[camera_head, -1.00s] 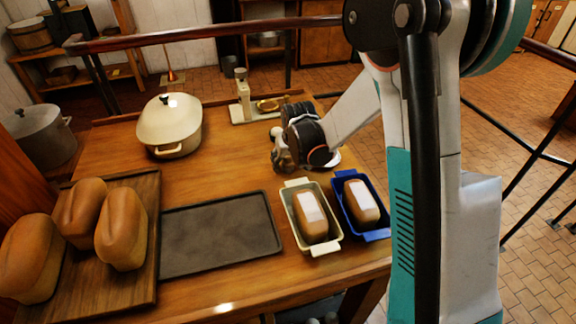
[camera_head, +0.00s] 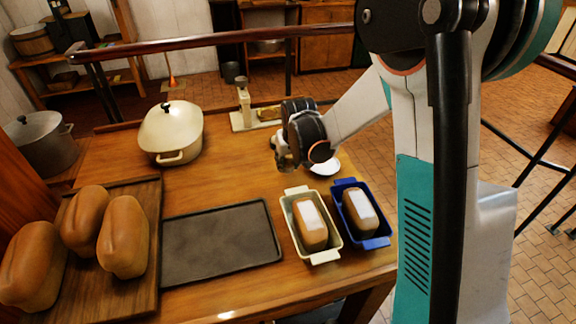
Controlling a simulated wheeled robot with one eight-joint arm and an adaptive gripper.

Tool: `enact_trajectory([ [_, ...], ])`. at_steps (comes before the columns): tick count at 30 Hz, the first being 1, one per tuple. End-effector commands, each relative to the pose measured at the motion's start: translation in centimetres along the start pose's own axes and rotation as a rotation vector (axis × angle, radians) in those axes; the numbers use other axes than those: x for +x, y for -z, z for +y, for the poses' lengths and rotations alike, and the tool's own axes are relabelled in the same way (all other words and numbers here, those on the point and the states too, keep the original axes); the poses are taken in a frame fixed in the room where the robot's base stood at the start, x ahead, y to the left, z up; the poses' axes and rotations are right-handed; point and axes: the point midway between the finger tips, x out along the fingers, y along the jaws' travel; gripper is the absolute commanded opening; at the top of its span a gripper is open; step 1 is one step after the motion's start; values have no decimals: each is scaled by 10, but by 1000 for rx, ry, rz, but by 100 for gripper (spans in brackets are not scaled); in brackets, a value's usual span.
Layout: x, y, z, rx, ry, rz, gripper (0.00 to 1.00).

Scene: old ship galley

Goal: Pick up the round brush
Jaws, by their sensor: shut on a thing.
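My gripper (camera_head: 281,158) is over the back right part of the wooden table, at the end of my arm, seen small and from behind. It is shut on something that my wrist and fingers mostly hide. I cannot make out the round brush clearly; it is likely the thing in the jaws.
A cream lidded pot (camera_head: 170,130) stands back left; a scale-like stand (camera_head: 243,108) is behind my gripper. In front are a dark tray (camera_head: 220,243), a cream dish (camera_head: 325,257) and a blue dish (camera_head: 377,243) with loaves, and a board (camera_head: 150,200) with loaves.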

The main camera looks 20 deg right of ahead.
Motion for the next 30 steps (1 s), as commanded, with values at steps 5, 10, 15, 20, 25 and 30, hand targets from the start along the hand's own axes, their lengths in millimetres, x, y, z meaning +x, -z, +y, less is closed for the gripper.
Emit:
enact_trajectory([
  [5, -46, 19, 0, 0, 0, 0, 7],
  [10, -88, 36, 0, 0, 0, 0, 7],
  [15, -120, 50, 0, 0, 0, 0, 7],
  [20, -140, 58, 0, 0, 0, 0, 7],
  [25, -150, 62, 0, 0, 0, 0, 7],
  [30, -152, 63, 0, 0, 0, 0, 7],
])
